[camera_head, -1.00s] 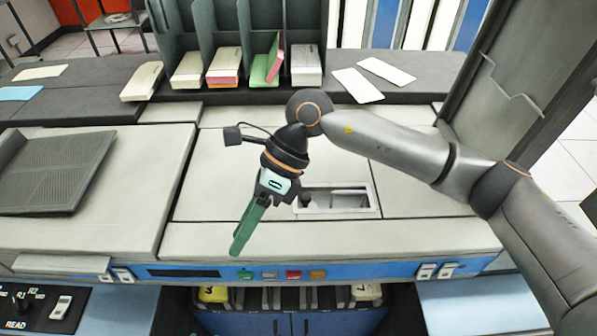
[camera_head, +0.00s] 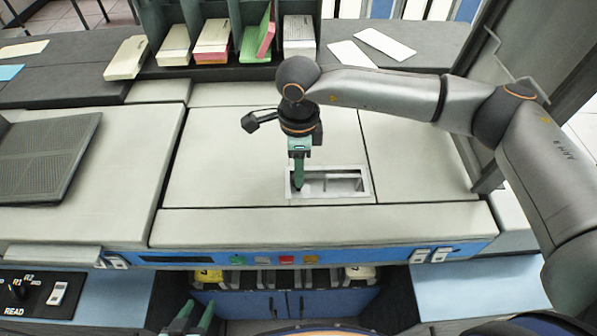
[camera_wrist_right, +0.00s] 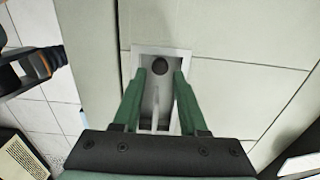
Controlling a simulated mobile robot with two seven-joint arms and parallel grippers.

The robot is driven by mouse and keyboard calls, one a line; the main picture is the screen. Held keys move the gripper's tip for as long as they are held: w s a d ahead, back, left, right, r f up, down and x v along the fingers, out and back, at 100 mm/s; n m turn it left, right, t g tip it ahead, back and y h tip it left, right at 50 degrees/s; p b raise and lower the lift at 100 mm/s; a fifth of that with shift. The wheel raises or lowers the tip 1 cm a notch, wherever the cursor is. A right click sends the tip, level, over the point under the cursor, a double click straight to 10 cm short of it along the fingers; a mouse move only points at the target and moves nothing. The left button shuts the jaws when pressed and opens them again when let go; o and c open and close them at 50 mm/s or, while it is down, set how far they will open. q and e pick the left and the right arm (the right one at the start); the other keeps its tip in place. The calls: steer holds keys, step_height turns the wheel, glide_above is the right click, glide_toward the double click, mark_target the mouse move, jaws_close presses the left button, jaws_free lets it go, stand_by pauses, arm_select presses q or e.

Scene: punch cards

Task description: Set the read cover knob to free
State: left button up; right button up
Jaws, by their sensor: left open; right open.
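The read cover knob (camera_wrist_right: 159,67) is a dark round knob inside a pale rectangular recess (camera_head: 367,197) in the light machine top. My right gripper (camera_head: 298,186) points down at the left end of this recess. In the right wrist view its open green fingers (camera_wrist_right: 160,78) lie on either side of the knob; I cannot tell whether they touch it. In the head view the gripper largely hides the knob. My left gripper (camera_head: 192,318) is at the bottom edge, in front of the machine, with its fingers apart and nothing seen between them.
A blue strip with coloured buttons (camera_head: 286,260) runs along the machine's front edge. A dark panel marked READ (camera_head: 30,295) is at lower left. Card stacks (camera_head: 212,42) stand in racks at the back. The pale top around the recess is clear.

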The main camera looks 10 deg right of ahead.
steer(key=shift+f, duration=1.55)
jaws_close()
